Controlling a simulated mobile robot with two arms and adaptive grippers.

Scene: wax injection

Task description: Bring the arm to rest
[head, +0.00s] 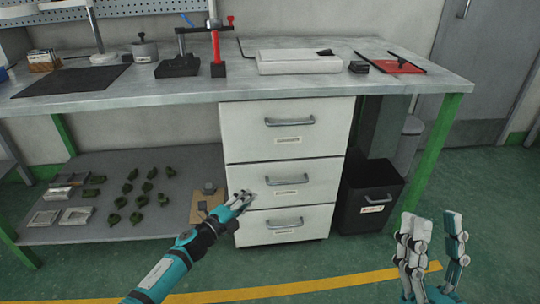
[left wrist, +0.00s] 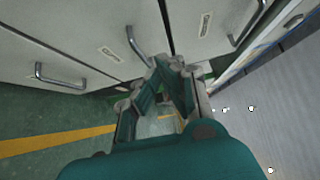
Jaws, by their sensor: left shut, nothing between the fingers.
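My left arm reaches in from the lower left in the head view. My left gripper (head: 244,197) is shut and empty, in front of the white drawer cabinet (head: 228,140), near its middle and bottom drawers. In the left wrist view the fingertips of my left gripper (left wrist: 168,64) come together with nothing between them. Drawer handles show close beyond them; I cannot tell whether the fingers touch the cabinet. My right gripper (head: 436,222) points up at the lower right, with its fingers apart and nothing between them.
The three drawers look closed. A black bin (head: 370,197) stands right of the cabinet. The workbench (head: 190,90) above holds a red-and-black clamp stand (head: 217,55), a white box (head: 298,62) and a red mat (head: 397,66). A lower shelf (head: 100,163) holds several green pieces. The green floor in front is clear.

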